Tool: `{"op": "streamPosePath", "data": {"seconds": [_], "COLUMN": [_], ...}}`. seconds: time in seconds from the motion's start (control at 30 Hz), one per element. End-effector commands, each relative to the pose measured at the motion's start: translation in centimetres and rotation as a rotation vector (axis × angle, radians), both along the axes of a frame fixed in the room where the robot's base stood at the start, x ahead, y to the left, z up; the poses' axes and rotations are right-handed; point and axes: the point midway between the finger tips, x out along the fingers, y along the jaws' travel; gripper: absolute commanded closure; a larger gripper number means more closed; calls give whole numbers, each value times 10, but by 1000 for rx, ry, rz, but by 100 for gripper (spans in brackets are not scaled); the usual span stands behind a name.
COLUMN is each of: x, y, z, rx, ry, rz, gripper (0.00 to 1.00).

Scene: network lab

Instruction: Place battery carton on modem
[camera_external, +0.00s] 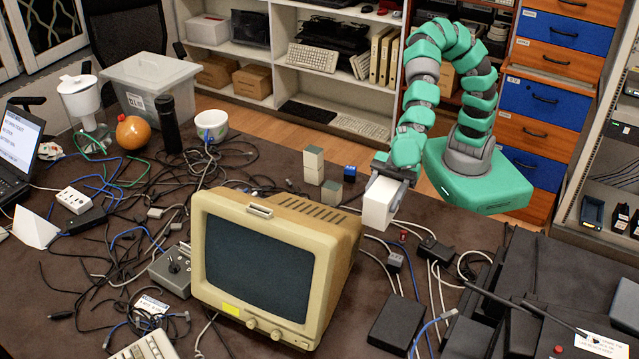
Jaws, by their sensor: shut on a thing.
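My gripper (390,178) is shut on a white box-shaped carton (378,206), which fits the battery carton. The carton hangs below the jaws, just right of the beige monitor, and looks clear of the table. Its label, if any, does not show. A flat black box (395,321) lies on the table in front of the carton, lower in the picture. It may be the modem, but I cannot tell for certain. Larger dark equipment (560,285) sits to its right.
The beige monitor (262,262) stands close left of the carton. Small cream and grey blocks (313,166) and a blue one (350,172) stand behind it. Adapters (436,250) and loose cables lie around the black box. Cables cover the table's left side.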

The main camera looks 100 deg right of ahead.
Motion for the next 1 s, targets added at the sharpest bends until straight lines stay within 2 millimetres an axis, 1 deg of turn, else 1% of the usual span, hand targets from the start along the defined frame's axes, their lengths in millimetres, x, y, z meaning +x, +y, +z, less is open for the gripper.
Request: {"op": "streamPosePath", "data": {"seconds": [0.03,0.1,0.2,0.3,0.6,0.87,1.0], "x": [-14,-29,-45,-57,-83,-98,-97], "y": [15,30,44,54,71,80,79], "z": [1,3,5,6,10,13,1], "rx": [-6,-5,-2,-1,1,0,-1], "ry": [-6,-6,-7,-5,-2,-3,4], "rz": [7,-1,-10,-15,-20,-22,-26], "gripper": [76,76,76,76,76,76,76]}}
